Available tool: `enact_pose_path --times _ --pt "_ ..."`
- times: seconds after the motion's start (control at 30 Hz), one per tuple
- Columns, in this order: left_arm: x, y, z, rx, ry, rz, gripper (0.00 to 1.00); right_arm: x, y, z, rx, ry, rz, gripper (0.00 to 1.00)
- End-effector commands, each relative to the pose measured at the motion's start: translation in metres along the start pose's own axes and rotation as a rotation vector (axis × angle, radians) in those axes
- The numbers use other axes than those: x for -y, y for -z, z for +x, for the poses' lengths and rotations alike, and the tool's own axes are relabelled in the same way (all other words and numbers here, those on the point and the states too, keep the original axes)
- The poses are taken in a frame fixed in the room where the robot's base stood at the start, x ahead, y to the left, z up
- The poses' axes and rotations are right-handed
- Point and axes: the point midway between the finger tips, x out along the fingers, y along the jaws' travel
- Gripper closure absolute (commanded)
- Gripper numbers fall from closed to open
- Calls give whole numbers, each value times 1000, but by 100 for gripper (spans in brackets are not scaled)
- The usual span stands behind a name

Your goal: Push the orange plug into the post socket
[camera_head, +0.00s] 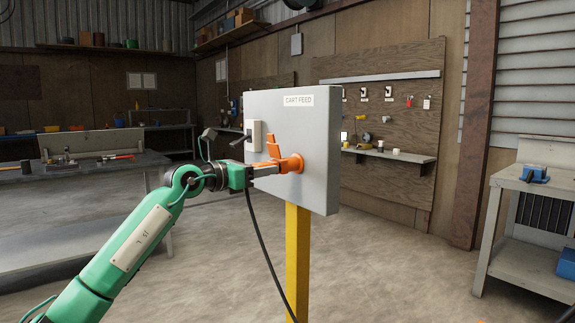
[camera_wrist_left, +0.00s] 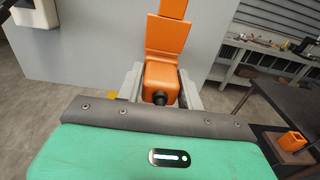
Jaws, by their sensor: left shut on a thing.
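The grey "CART FEED" panel (camera_head: 318,130) stands on a yellow post (camera_head: 297,255). The orange post socket (camera_head: 293,163) is on its face, with its orange lid (camera_head: 273,149) raised; the lid also shows in the left wrist view (camera_wrist_left: 168,38). My left gripper (camera_head: 255,172) is shut on the orange plug (camera_wrist_left: 161,78), in front of the socket and below the lid. The plug's black rear end faces the wrist camera. The plug lines up with the socket mouth; its front end is hidden, so I cannot tell how deep it sits. My right gripper is out of view.
A black cable (camera_head: 262,240) hangs below my left gripper toward the floor. A switch box (camera_head: 253,135) with a dark lever is on the panel, left of the socket. A workbench (camera_head: 530,215) stands at right, a long bench (camera_head: 75,172) at left. The floor between is clear.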

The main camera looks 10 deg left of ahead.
Motion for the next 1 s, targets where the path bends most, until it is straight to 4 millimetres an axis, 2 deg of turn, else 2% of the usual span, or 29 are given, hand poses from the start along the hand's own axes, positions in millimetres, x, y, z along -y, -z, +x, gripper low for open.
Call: enact_pose_path --times 0.27,0.3,0.4,0.6,0.7,0.9,1.0 --pt "0 0 5 1 -1 0 100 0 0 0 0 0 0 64" --pt "0 0 5 1 -1 0 55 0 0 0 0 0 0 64" --pt "0 0 5 1 -1 0 37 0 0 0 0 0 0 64" --pt "0 0 5 0 -1 0 37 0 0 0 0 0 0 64" --pt "0 0 5 0 -1 0 19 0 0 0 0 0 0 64" --pt "0 0 5 0 -1 0 19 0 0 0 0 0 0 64" --pt "0 0 5 0 -1 0 1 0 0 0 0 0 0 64"
